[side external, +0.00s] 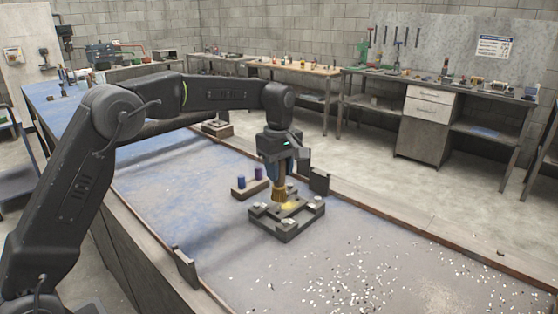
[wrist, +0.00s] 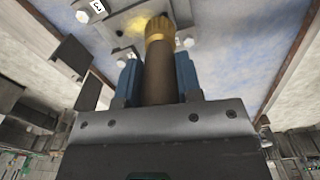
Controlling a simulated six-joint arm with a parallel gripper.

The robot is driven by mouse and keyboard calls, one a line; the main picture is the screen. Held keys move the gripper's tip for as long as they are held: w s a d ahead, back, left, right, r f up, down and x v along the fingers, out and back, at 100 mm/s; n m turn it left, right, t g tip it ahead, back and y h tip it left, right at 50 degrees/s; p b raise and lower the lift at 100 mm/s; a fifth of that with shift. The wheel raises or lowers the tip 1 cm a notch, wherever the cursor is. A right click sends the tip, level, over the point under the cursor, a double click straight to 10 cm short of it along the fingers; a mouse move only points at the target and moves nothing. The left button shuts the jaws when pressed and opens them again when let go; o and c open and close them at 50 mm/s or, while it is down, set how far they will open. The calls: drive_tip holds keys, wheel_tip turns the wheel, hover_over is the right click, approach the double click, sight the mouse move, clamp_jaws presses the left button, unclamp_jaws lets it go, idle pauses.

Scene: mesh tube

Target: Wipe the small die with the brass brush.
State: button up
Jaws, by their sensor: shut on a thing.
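My gripper (side external: 283,170) points down over the work table and is shut on the brass brush (side external: 279,193), which has a brown handle and a golden bristle end. In the wrist view the brush (wrist: 159,62) stands between the blue fingers of my gripper (wrist: 158,78). The small die, a grey plate-like block with bolts at its corners (side external: 284,227), lies on the table right under the brush. The bristles are at or just above its top; I cannot tell if they touch. A yellowish patch shows on the die beside the bristles. The die also shows in the wrist view (wrist: 112,22).
A wooden block (side external: 246,188) with a blue and a purple cylinder stands behind the die. A dark upright plate (side external: 319,181) is close at the right. White chips (side external: 360,275) are scattered at the front right. Another block (side external: 217,128) is farther back.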

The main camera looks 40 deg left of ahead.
sight(280, 183)
drive_tip(key=shift+f, duration=0.85)
drive_tip(key=shift+w+f, duration=0.35)
drive_tip(key=shift+f, duration=0.3)
drive_tip(key=shift+w+f, duration=0.3)
drive_tip(key=shift+f, duration=0.3)
drive_tip(key=shift+w, duration=2.7)
drive_tip(key=shift+r, duration=0.1)
drive_tip(key=shift+s, duration=3.3)
drive_tip(key=shift+r, duration=4)
drive_tip(key=shift+f, duration=0.15)
